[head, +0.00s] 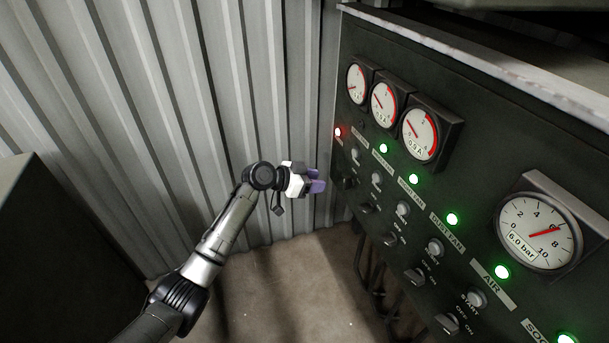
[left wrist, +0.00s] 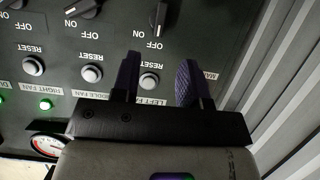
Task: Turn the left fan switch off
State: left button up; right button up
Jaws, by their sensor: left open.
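The left fan switch is a dark rotary knob at the left end of the panel's knob row in the head view (head: 347,183). In the left wrist view (left wrist: 160,18) its knob stands straight, in line with its OFF mark, unlike the slanted middle fan knob (left wrist: 85,8). My left gripper (head: 320,181) is open and empty, beside the panel's left end. In the left wrist view its fingertips (left wrist: 159,64) stop short of the knob, with the left fan reset button (left wrist: 149,82) seen between the fingers. My right gripper is not in view.
The dark control panel (head: 455,150) carries gauges, buttons and several green lamps (head: 413,179), with one red lamp (head: 338,132) at its left end. No lit lamp shows above the left fan label. A corrugated metal wall (head: 190,90) stands behind. Open floor (head: 290,290) lies below.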

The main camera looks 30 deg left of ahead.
pick_arm(q)
jog(key=shift+v, duration=1.7)
